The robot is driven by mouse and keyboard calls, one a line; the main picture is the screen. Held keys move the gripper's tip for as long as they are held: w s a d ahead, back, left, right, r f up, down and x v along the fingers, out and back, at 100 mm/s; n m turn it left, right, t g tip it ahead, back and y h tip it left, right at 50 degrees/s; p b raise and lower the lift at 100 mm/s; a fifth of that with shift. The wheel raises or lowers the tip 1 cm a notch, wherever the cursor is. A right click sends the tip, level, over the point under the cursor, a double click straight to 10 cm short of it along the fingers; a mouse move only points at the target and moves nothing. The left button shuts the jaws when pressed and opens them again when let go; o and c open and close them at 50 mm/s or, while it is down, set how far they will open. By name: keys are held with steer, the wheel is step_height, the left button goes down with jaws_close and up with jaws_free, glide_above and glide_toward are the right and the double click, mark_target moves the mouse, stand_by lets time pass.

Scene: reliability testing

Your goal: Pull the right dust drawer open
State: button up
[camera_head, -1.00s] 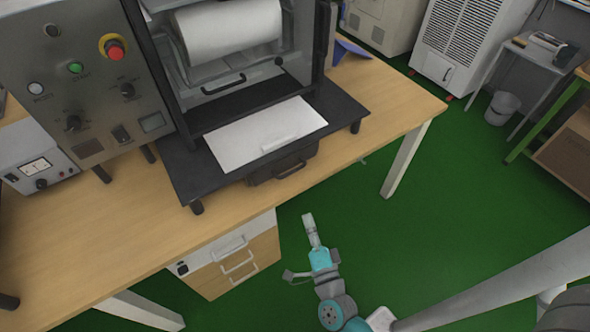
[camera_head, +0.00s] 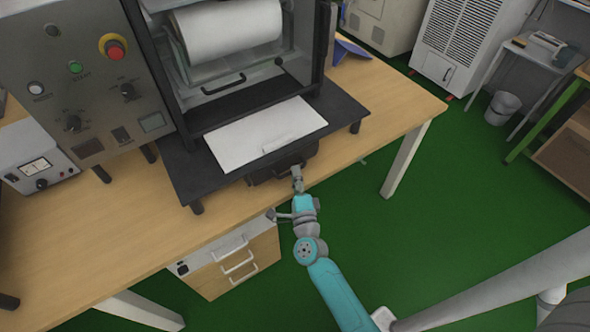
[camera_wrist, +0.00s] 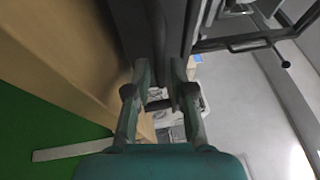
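A dark dust drawer (camera_head: 262,174) with a bar handle sits under the black platform of the machine on the wooden table. It appears closed. My gripper (camera_head: 297,170) is at the drawer's front, by its handle, and partly covers it in the head view. In the wrist view, my gripper's two fingers (camera_wrist: 160,75) are spread apart, with the dark drawer front (camera_wrist: 150,25) just beyond and between them. The handle is hard to make out there, and I cannot tell whether the fingers touch it.
The platform (camera_head: 187,178) overhangs the drawer, with a white sheet (camera_head: 255,138) on top. The table edge (camera_head: 335,165) runs close beside my gripper.

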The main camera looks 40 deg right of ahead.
steer(key=shift+x, duration=1)
jaws_close()
